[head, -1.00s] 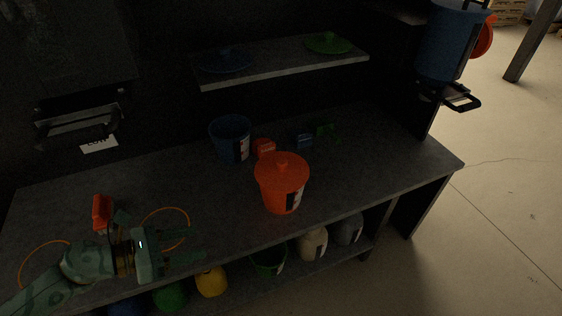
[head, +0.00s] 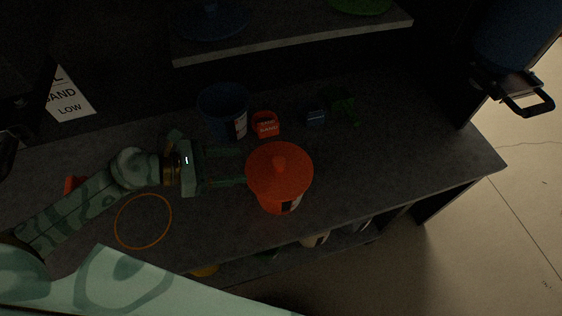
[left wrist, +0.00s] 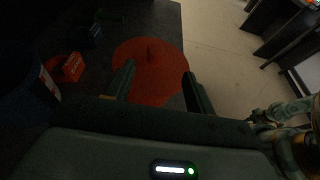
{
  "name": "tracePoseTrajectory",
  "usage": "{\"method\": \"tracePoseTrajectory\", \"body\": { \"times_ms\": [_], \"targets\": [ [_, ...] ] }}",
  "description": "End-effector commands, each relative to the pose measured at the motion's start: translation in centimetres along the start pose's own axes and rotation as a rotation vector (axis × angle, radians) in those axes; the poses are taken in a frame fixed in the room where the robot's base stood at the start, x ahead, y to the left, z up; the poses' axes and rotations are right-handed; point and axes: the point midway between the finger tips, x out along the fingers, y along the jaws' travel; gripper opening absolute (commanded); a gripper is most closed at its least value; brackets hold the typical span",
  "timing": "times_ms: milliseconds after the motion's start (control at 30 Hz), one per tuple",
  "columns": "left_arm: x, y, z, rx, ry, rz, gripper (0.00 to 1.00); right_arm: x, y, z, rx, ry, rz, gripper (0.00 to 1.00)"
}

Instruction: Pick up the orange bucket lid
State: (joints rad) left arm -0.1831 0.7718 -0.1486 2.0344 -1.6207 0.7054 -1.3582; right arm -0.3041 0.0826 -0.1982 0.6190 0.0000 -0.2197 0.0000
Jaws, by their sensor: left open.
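The orange bucket lid (head: 280,178), round with a knob in its middle, sits on top of the orange bucket (head: 272,203) on the dark workbench. My left gripper (head: 243,168) is open, just left of the lid, its two fingers pointing at it. In the left wrist view the lid (left wrist: 150,88) lies ahead, with the open left fingers (left wrist: 158,72) to either side of its near part. I see no contact. My right gripper is not clearly in view.
A blue bucket (head: 223,113) stands behind my left gripper. A small orange container (head: 265,124), a blue block (head: 315,117) and a green item (head: 345,108) lie behind the lid. A shelf (head: 300,42) hangs above. The bench right of the bucket is clear.

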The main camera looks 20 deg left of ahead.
Motion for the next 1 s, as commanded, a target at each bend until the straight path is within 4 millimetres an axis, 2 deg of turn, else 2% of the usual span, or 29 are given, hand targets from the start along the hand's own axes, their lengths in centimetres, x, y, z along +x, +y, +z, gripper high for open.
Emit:
{"method": "tracePoseTrajectory", "body": {
  "times_ms": [100, 200, 467, 700, 1000],
  "targets": [
    [3.1, 0.1, 0.1, 0.001, -0.006, 0.001, 0.55, 0.3, -0.2, 0.8, -0.001, -0.015, -0.004, 0.36],
    [5.0, 0.1, 0.0, 0.0, -0.004, 0.001, 0.55, 0.4, -0.2, 0.7, -0.002, -0.013, -0.004, 0.36],
    [7.5, 0.2, -0.1, -0.002, -0.003, 0.0, 0.55, 0.9, -0.1, -0.2, -0.002, -0.001, -0.003, 0.36],
    [11.2, 0.6, -0.5, -0.001, -0.002, 0.0, 0.55, 1.9, -0.5, 0.1, 0.0, -0.01, -0.01, 0.36],
    [11.8, 0.6, -0.4, 0.0, 0.0, 0.0, 0.55, 1.9, -0.6, 0.1, 0.0, -0.01, -0.01, 0.36]
  ]
}}
